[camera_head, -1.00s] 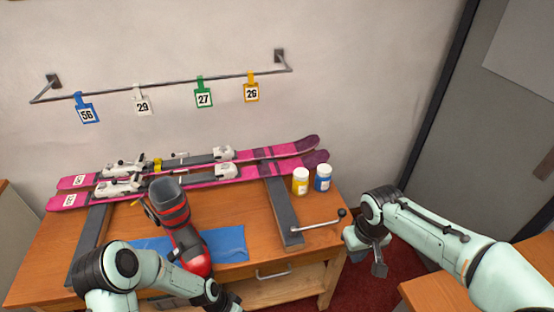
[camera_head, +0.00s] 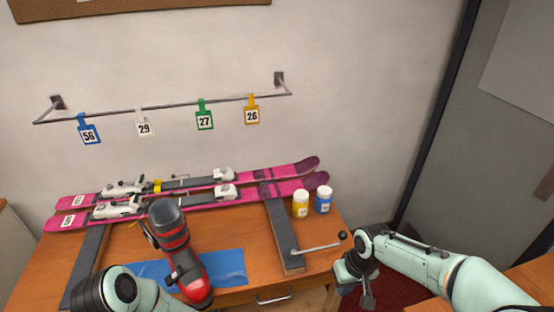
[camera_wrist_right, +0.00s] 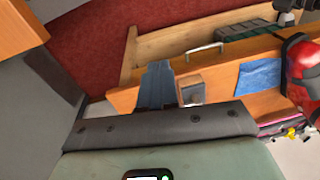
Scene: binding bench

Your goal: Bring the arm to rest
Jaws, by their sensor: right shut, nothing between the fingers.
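My right arm (camera_head: 440,268) comes in from the right. Its gripper (camera_head: 367,298) hangs down past the right end of the wooden bench, over the red floor, shut and empty. In the right wrist view, the gripper's dark base (camera_wrist_right: 150,130) crosses the lower part. My left arm (camera_head: 125,292) shows only as a rounded joint and link at the bottom left. Its gripper is outside the picture.
The bench (camera_head: 235,225) holds pink skis (camera_head: 290,168), a red-black boot (camera_head: 190,270) on a blue mat (camera_head: 232,262), a yellow jar (camera_head: 300,204) and a blue jar (camera_head: 323,200). A lever (camera_head: 318,248) juts toward my right arm. Number tags hang from a rail (camera_head: 180,107).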

